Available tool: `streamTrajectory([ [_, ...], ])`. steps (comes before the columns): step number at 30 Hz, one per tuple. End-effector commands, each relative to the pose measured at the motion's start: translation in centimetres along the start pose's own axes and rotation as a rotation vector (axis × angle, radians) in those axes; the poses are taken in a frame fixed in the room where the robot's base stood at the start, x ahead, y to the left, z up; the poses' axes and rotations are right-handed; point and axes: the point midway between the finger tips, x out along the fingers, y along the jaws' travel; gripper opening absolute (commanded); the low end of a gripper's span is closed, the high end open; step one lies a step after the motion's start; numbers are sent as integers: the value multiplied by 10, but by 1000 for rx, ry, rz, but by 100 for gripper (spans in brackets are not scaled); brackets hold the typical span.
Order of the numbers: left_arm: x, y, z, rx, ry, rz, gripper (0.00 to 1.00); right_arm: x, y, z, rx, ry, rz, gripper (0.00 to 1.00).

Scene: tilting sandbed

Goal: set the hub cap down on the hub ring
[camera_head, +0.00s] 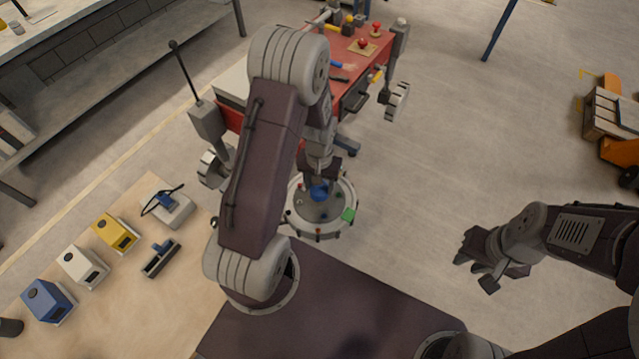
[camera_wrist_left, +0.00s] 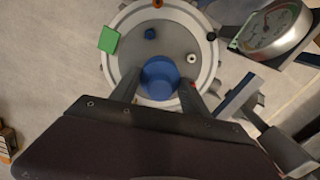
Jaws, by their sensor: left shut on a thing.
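The blue round hub cap (camera_wrist_left: 160,78) is between the fingers of my left gripper (camera_wrist_left: 160,92) in the left wrist view. In the head view the cap (camera_head: 320,192) shows just below my left gripper (camera_head: 320,178), over the round grey bed (camera_head: 297,216). My left gripper is shut on it. I cannot tell whether the cap touches anything beneath it. I cannot make out the hub ring; the cap and gripper cover that part of the bed. My right gripper (camera_head: 474,272) is open and empty, well to the right of the bed over the floor.
On the bed are a green block (camera_wrist_left: 109,39) at the rim, a small blue piece (camera_wrist_left: 151,34) and a small white ring (camera_wrist_left: 194,58). A round gauge (camera_wrist_left: 275,27) stands beside it. A red workbench (camera_head: 357,60) is behind.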

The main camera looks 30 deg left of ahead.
Motion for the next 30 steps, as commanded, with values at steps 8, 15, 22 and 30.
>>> streamTrajectory([
  [8, 10, 0, 0, 0, 0, 0, 11, 8, 0, 1, 0, 0, 0, 26],
  [15, 17, 0, 0, 0, 0, 0, 11, 13, 0, 1, 0, 0, 0, 26],
  [22, 20, 0, 0, 0, 0, 0, 11, 15, 0, 2, 0, 0, 0, 26],
  [30, 21, 0, 0, 0, 0, 0, 11, 16, 0, 2, 0, 0, 0, 26],
])
